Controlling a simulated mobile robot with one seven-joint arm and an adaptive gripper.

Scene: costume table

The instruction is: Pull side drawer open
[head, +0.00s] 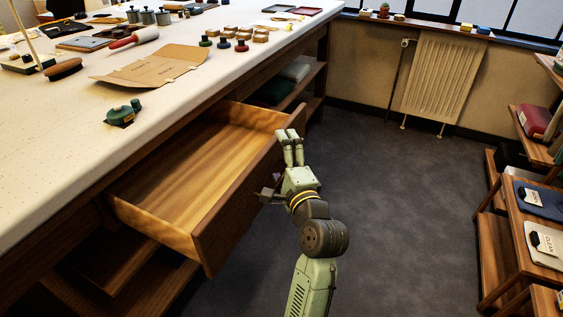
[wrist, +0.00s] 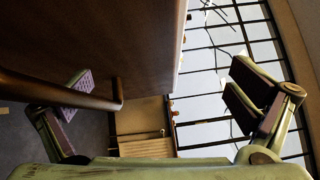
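The wooden side drawer (head: 190,180) stands pulled out from under the white-topped table, and its inside looks empty. Its dark front panel (head: 235,215) faces my arm. My gripper (head: 290,137) is beside the outer face of that panel, near its far end. In the wrist view, my gripper (wrist: 168,108) has its two fingers wide apart. The dark bar handle (wrist: 65,92) crosses in front of the left finger there, and the drawer front (wrist: 110,40) fills the upper left. The handle is partly hidden by my gripper in the head view. I cannot tell whether a finger touches it.
The table top (head: 70,170) holds a cardboard piece (head: 150,66), a green stamp-like item (head: 122,113) and several small tools. Open shelves (head: 300,85) lie beyond the drawer. A radiator (head: 440,75) is at the back wall. A wooden rack (head: 490,250) stands right. The grey floor between is clear.

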